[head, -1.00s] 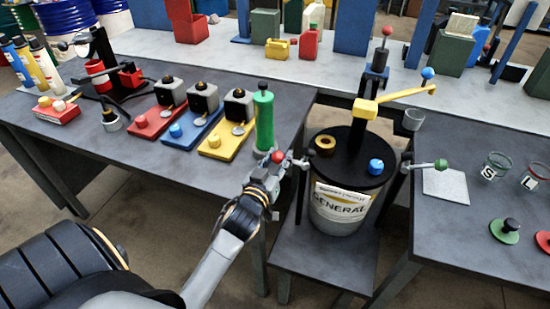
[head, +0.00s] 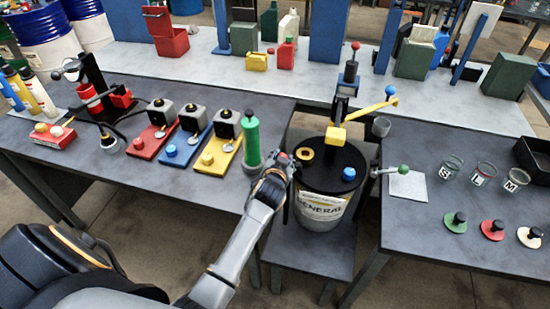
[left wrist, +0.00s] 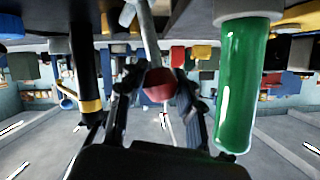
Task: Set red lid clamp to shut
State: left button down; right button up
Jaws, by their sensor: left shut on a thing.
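The red lid clamp (head: 283,157) is a lever with a red ball knob at the left side of the black pail lid (head: 335,177). My left gripper (head: 280,166) is at this knob and largely hides the lever in the head view. In the left wrist view the red knob (left wrist: 158,86) sits between the fingers of my left gripper (left wrist: 160,95), which is shut on it. A grey rod runs up from the knob. The GENERAL pail (head: 320,212) stands below the lid. My right gripper is not in view.
A green cylinder (head: 251,142) stands close left of my gripper and also shows large in the left wrist view (left wrist: 248,85). A green-knobbed clamp (head: 403,169) is on the lid's right side.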

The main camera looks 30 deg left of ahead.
pick_arm(q)
jog(key=shift+w+d+r, duration=0.3)
jog(key=shift+w+d, duration=0.1)
jog(key=shift+d, duration=0.05)
jog(key=shift+w+d+f, duration=0.1)
jog(key=shift+w+d, duration=0.2)
jog(key=shift+w, duration=0.1)
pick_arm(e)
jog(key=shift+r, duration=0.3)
pick_arm(q)
jog(key=shift+w+d+f, duration=0.1)
jog(key=shift+d, duration=0.1)
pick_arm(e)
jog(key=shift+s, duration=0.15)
pick_arm(q)
jog(key=c, duration=1)
grip_release()
jog(key=shift+o, duration=0.4)
jog(key=shift+d, duration=0.2)
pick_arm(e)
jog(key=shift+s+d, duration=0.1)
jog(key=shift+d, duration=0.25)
pick_arm(q)
jog(key=shift+a, duration=0.2)
jog(key=v, duration=1.2)
jog(key=shift+r, duration=0.25)
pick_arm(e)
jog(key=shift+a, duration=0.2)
